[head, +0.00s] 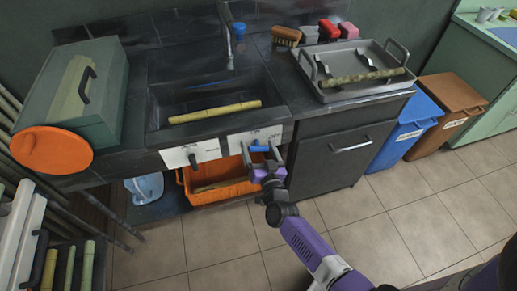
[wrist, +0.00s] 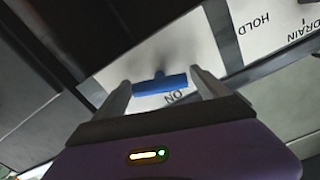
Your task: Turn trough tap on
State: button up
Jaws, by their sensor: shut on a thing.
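The trough tap is a blue bar lever on a white label plate (head: 240,138) on the front of the dark sink trough (head: 155,112). The blue tap lever (wrist: 160,84) shows in the wrist view, lying across between my fingers, with the word ON upside down beside it. My gripper (head: 261,152) is at the plate, with its two fingers around the ends of the lever, shut on it. The tap's mount behind the lever is partly hidden. A second white plate (head: 188,154) with a black lever is to the left; the wrist view shows HOLD and DRAIN on it.
A cane piece (head: 214,112) lies in the trough under a faucet (head: 227,35). An orange crate (head: 225,187) sits below, close to my gripper. A dark cabinet (head: 320,165) stands right; a metal tray (head: 372,85) is on top. The tiled floor in front is clear.

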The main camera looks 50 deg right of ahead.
jog(key=m+b, duration=0.1)
jog(key=m, duration=0.3)
jog(key=shift+f+m, duration=0.1)
jog(key=shift+m, duration=0.2)
jog(key=shift+m+b, duration=0.8)
jog(key=shift+m, duration=1.2)
jog(key=o, duration=1.2)
jog(key=shift+o, duration=0.2)
jog(key=v, duration=0.8)
jog(key=shift+w, duration=0.1)
